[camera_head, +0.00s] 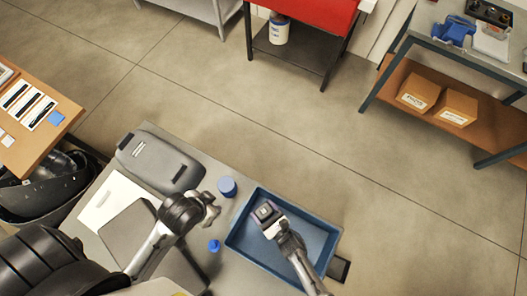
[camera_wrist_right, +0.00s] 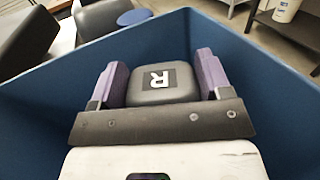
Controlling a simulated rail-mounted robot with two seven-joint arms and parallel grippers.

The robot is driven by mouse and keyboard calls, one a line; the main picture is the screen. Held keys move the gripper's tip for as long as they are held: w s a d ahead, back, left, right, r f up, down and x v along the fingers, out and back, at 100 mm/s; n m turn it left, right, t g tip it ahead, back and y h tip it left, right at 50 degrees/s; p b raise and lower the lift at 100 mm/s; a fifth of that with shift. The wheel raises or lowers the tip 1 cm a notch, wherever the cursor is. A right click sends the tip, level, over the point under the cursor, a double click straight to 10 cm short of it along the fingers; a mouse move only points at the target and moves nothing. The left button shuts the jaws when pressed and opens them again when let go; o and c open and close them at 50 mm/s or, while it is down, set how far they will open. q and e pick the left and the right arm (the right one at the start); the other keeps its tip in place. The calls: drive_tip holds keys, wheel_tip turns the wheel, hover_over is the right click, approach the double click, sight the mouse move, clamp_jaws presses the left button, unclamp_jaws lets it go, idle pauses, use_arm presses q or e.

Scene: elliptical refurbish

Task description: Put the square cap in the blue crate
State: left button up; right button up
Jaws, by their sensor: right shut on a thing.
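Blue crate walls (camera_wrist_right: 60,92) surround the gripper in the right wrist view. Whether the cap touches the crate floor is hidden. My left gripper (camera_head: 210,207) is left of the crate; its fingers are too small to read.
A blue cylinder (camera_head: 227,186) and a small blue piece (camera_head: 214,245) stand on the grey table left of the crate. A large dark grey case (camera_head: 160,161) lies at the table's far left. Open floor lies beyond the table.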

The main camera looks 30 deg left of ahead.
drive_tip(key=shift+f+b, duration=0.35)
drive_tip(key=shift+f, duration=0.05)
drive_tip(key=o, duration=1.3)
drive_tip(key=shift+o, duration=0.2)
drive_tip(key=shift+r, duration=0.1)
drive_tip(key=shift+r+p, duration=0.3)
drive_tip(key=shift+p, duration=0.15)
drive_tip(key=shift+d+r+p, duration=0.15)
drive_tip(key=shift+r+p, duration=0.25)
drive_tip(key=shift+p, duration=0.15)
drive_tip(key=v, duration=0.3)
drive_tip(key=shift+s+d+f, duration=0.1)
drive_tip(key=shift+s+d, duration=0.05)
drive_tip(key=shift+d, duration=0.15)
